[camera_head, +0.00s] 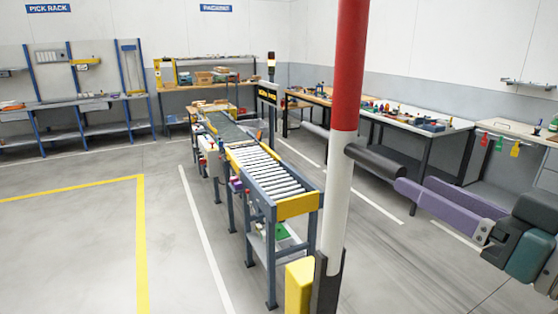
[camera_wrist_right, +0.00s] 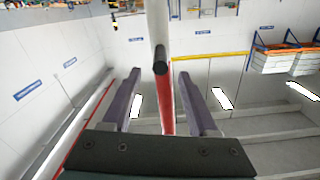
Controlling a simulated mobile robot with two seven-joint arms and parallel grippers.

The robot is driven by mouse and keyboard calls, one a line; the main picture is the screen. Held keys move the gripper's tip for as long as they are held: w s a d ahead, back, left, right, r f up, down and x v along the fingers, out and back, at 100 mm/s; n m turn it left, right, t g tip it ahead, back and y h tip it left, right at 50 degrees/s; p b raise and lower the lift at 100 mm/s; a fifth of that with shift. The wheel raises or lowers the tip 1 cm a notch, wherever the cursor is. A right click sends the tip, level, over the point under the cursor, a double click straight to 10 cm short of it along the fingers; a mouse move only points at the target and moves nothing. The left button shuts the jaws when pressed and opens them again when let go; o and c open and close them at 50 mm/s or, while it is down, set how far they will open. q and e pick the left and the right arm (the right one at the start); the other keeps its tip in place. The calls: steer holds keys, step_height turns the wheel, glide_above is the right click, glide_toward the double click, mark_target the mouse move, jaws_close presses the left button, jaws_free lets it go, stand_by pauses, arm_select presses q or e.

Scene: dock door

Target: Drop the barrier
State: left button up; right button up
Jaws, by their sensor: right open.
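The barrier pole (camera_head: 341,190) stands upright in front of me, with a red upper part and a white lower part. A black handle (camera_head: 374,160) sticks out sideways from it toward the right. My right gripper (camera_head: 412,185) comes in from the right with its purple fingers open, close to the handle's free end. In the right wrist view, the handle's dark round end (camera_wrist_right: 160,66) shows between the two spread fingers, near the fingertips, with no visible contact. My left gripper is not in view.
A yellow post (camera_head: 299,287) stands at the barrier's foot. A roller conveyor (camera_head: 297,205) runs away behind the pole on the left. Workbenches (camera_head: 415,123) line the right wall, and a rack (camera_head: 75,103) stands at the back left. The left floor is clear.

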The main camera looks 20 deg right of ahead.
mark_target(382, 166)
steer(key=w, duration=0.2)
steer(key=w+p, duration=0.1)
steer(key=w, duration=0.3)
steer(key=shift+w+a+r, duration=0.15)
steer(key=shift+w+a, duration=0.1)
steer(key=shift+w, duration=0.05)
steer(key=shift+w+a+p, duration=0.1)
steer(key=shift+w+p, duration=0.25)
steer(key=shift+w, duration=0.35)
jaws_close()
stand_by(0.5)
